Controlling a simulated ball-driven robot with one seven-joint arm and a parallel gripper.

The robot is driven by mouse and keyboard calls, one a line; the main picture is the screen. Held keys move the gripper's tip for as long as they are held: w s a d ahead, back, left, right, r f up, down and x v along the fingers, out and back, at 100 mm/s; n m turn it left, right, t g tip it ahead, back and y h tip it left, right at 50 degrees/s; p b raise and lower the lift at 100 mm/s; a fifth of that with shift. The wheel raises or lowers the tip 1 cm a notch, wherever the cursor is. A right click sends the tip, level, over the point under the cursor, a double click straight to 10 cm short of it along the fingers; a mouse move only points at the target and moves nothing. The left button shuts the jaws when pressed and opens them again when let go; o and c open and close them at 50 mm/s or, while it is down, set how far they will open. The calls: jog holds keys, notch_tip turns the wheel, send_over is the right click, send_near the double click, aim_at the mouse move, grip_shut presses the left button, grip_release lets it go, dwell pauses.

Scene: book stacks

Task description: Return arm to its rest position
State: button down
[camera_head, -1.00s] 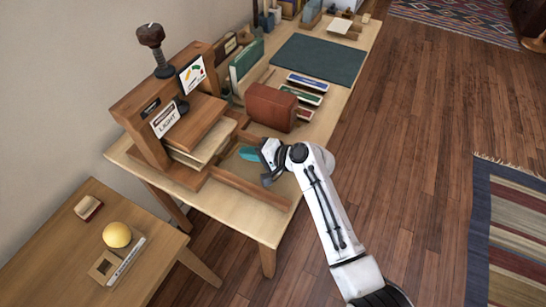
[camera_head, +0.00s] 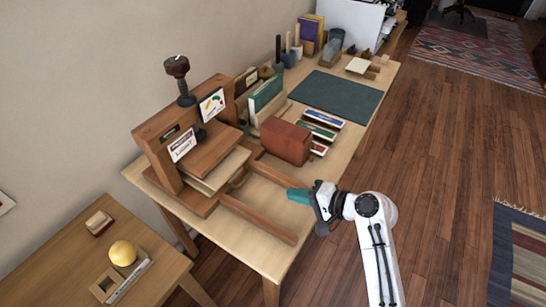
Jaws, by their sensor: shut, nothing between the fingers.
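My white arm (camera_head: 378,245) reaches up from the bottom right, over the floor beside the long table. My gripper (camera_head: 298,196) has teal fingers and points left, over the right edge of the table near the wooden frame. Its fingers look shut and hold nothing. It appears apart from the reddish-brown block (camera_head: 286,141), which stands behind it on the table. Whether the fingers touch the frame's rail cannot be told from this view.
A wooden press (camera_head: 190,140) with a dark screw knob stands left on the long table (camera_head: 262,258). Labelled boxes (camera_head: 322,118) and a dark green mat (camera_head: 337,95) lie farther back.

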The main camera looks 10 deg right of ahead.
jog(key=shift+s+f, duration=0.2)
jog(key=shift+s, duration=0.15)
jog(key=s+d+n+g+h, duration=0.2)
jog(key=s+d+n+h, duration=0.25)
jog(key=s, duration=0.65)
jog(key=s+d+n+g+h, duration=0.2)
jog(key=s+d+n+h, duration=0.25)
jog(key=s, duration=0.55)
jog(key=s+d+f+g, duration=0.1)
jog(key=s+f+g, duration=0.1)
jog(key=s, duration=0.3)
jog(key=s+d+f+g+h, duration=0.1)
jog(key=s+f+g, duration=0.1)
jog(key=s, duration=0.4)
jog(key=shift+s+d+f+m, duration=0.25)
jog(key=shift+d+f+m, duration=0.05)
jog(key=shift+f, duration=0.55)
